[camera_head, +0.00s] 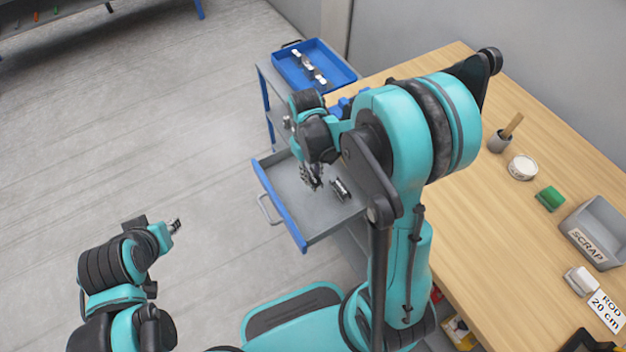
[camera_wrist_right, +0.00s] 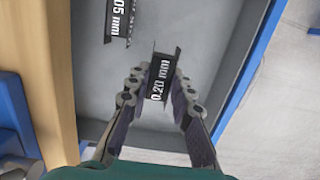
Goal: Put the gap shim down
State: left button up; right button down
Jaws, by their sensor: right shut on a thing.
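My right gripper (camera_head: 312,180) hangs over the open grey drawer; it also shows in the right wrist view (camera_wrist_right: 160,88). It is shut on a dark gap shim (camera_wrist_right: 158,92) whose label reads 0.20 mm. In the head view the held shim is hard to make out among the fingers. A second shim (camera_wrist_right: 119,18), with a label partly cut off and ending in 05 mm, lies in the drawer; it also shows in the head view (camera_head: 341,189). I cannot tell whether the held shim touches the drawer floor. My left gripper (camera_head: 174,225) is at lower left, over the floor.
The drawer (camera_head: 276,211) has a blue front and free floor around the shims. A blue tray (camera_head: 333,65) with several metal parts stands beyond it. On the wooden bench (camera_head: 490,230) are a cup (camera_head: 499,143), a white round tin (camera_head: 522,168), a green block (camera_head: 550,198) and a SCRAP bin (camera_head: 588,245).

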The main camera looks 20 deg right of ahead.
aim_at(311, 175)
notch_tip(311, 175, down, 3)
jog(key=shift+w+r+b, duration=0.1)
jog(key=shift+b, duration=0.35)
jog(key=c, duration=1.3)
grip_release()
jog(key=shift+c, duration=0.2)
